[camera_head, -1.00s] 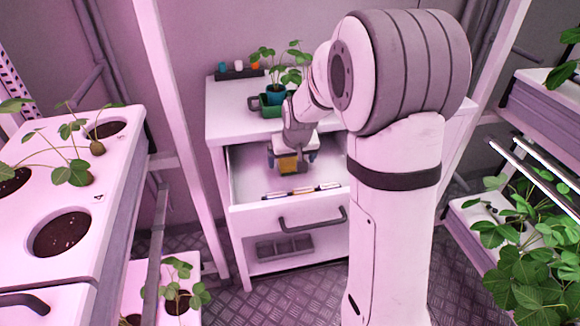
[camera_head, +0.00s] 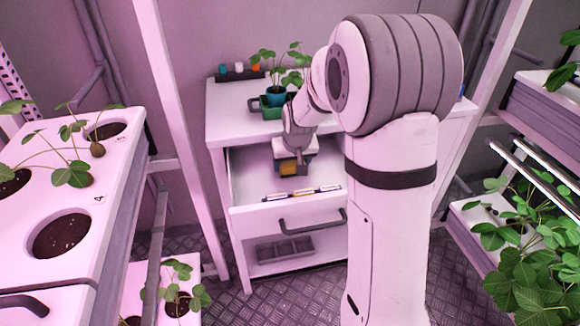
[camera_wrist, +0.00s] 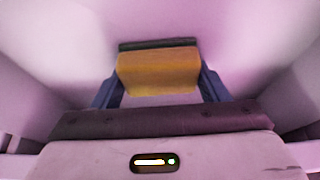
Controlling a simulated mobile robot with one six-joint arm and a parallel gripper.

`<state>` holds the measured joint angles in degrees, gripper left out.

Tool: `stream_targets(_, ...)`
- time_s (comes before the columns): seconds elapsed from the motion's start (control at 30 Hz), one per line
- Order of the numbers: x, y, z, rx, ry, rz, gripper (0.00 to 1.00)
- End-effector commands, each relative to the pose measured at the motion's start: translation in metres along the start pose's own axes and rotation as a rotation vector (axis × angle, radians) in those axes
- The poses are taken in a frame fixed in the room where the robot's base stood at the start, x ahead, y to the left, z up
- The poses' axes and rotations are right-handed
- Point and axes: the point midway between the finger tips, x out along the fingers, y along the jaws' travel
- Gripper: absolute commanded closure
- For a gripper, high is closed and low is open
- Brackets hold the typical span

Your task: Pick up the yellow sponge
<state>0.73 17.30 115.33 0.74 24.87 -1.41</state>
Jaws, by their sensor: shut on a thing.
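The yellow sponge (camera_head: 288,169) is a small block with a dark layer along one side. It is inside the open white drawer (camera_head: 245,178). My gripper (camera_head: 292,166) reaches down into the drawer from above and is shut on the sponge. In the wrist view the sponge (camera_wrist: 158,74) sits between the two blue fingers of my gripper (camera_wrist: 158,85), with its dark side away from the palm. I cannot tell whether the sponge still touches the drawer floor.
Several pens (camera_head: 300,193) lie along the drawer's front. A grey divided box (camera_head: 285,248) is on the shelf below. White planters (camera_head: 95,190) are at the left and leafy racks (camera_head: 520,225) at the right.

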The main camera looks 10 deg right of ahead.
Motion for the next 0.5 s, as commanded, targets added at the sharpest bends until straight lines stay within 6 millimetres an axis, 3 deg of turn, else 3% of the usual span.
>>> stream_targets(0.27, -0.005, 0.000, -0.002, 0.001, 0.001, 0.000, 0.54)
stream_targets(0.5, -0.036, 0.001, -0.016, 0.001, 0.005, 0.000, 0.54)
